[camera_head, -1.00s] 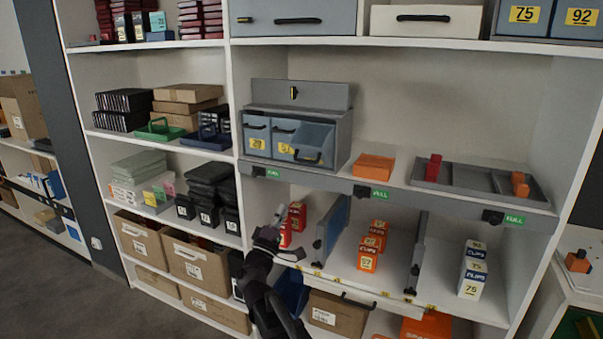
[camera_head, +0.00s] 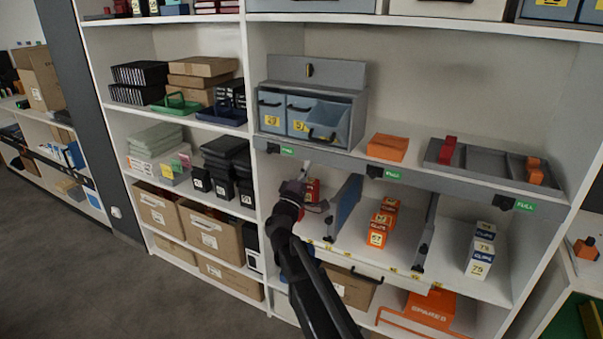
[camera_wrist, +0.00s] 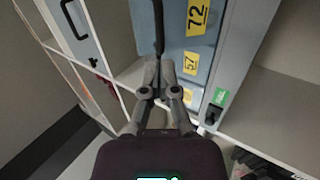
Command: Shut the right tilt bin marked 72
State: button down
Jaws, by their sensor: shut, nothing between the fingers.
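The grey-blue tilt-bin unit (camera_head: 357,115) stands on the middle shelf in the head view, with a row of bins. Its right bin (camera_head: 328,117) is tilted out at the top, with a black handle on its front. The bins to its left look upright and shut. In the wrist view, turned sideways, the label 72 (camera_wrist: 197,17) shows at the top, with a label 57 (camera_wrist: 190,63) below it. In the wrist view my gripper (camera_wrist: 160,68) is shut and empty.
The shelf edge (camera_head: 350,164) with green FULL tags runs just under the unit. An orange box (camera_head: 388,147) and a grey tray (camera_head: 480,172) stand to the right. Orange cartons (camera_head: 381,225) and upright dividers fill the shelf below. Free space lies before the unit.

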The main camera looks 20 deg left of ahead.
jog(key=p+x, duration=0.3)
jog(key=x, duration=0.3)
jog(key=shift+w+r, duration=0.2)
jog(key=shift+w, duration=0.1)
